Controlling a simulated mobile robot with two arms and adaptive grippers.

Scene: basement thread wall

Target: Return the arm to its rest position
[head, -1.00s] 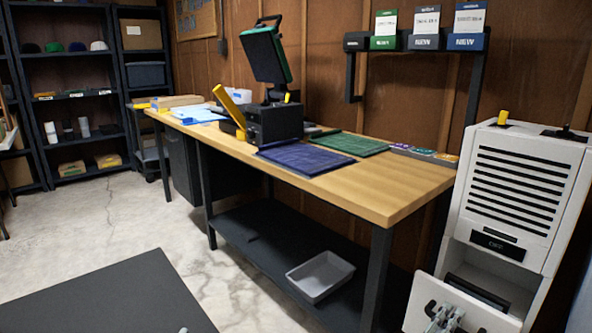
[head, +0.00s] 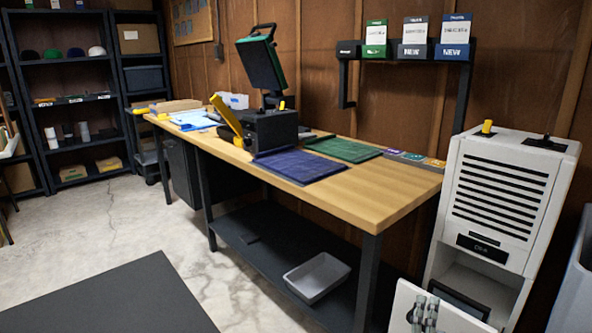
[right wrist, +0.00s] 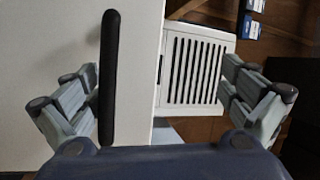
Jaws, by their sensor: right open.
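The white dehumidifier-like cabinet (head: 502,200) stands at the right, with a vented upper front and an open lower bay. A white panel (head: 402,305), seemingly its open door, stands out at the lower front. My right gripper (head: 425,308) is at the bottom edge of the head view, in front of this panel. In the right wrist view the right gripper (right wrist: 168,95) is open. A black bar handle (right wrist: 109,80) on the white panel (right wrist: 40,40) shows just right of its left finger; contact cannot be told. My left gripper is not in view.
A wooden workbench (head: 400,197) holds a blue mat (head: 290,165), a green mat (head: 345,149) and a black machine. A grey tray (head: 318,277) lies on its lower shelf. A grey bin (head: 574,290) is at the right edge. The concrete floor (head: 100,225) at left is open.

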